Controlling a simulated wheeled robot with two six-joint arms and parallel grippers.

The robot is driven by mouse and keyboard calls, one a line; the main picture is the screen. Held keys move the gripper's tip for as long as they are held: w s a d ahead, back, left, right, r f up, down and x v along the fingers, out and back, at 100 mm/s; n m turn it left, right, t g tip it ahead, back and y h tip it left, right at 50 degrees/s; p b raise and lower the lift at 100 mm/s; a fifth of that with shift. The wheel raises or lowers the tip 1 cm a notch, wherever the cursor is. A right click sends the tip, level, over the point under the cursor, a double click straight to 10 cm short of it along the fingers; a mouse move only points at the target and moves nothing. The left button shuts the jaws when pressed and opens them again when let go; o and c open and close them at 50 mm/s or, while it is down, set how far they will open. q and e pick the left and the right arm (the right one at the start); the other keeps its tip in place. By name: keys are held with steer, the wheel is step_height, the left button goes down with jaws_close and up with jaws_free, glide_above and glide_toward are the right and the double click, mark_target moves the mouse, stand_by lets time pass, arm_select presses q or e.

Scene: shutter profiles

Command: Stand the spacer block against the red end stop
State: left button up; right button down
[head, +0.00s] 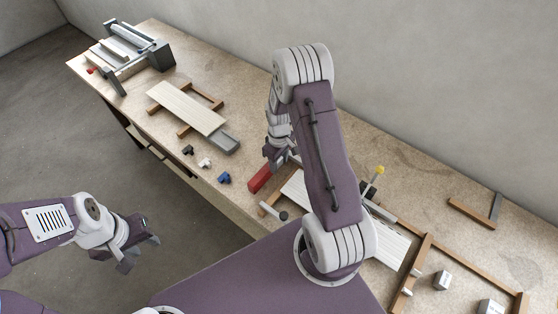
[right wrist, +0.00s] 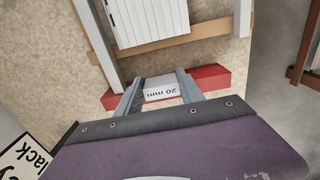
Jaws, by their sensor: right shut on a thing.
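The red end stop (head: 259,179) lies at the near edge of the bench, by the end of a pale slatted panel (head: 296,190). In the right wrist view the red end stop (right wrist: 209,80) shows on both sides of my fingers. My right gripper (right wrist: 160,92) is shut on the spacer block (right wrist: 161,89), a pale block marked "20 mm". The block overlaps the red stop in that view; I cannot tell whether they touch. In the head view my right gripper (head: 275,157) is just above the red stop and the block is hidden. My left gripper (head: 141,254) is open and empty, off the bench.
Black, white and blue small parts (head: 224,178) lie at the near edge. A pale board (head: 187,106) on wooden rails and a clamp-like device (head: 131,50) are farther left.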

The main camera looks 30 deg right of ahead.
mark_target(279, 176)
steer(key=shift+f+b, duration=2)
steer(key=shift+f, duration=1)
steer(key=c, duration=0.7)
jaws_free()
steer(key=shift+o, duration=0.2)
steer(key=shift+r, duration=0.15)
step_height(279, 176, up, 9)
steer(key=shift+f+b, duration=0.2)
steer(key=shift+b, duration=0.3)
steer(key=shift+r, duration=0.15)
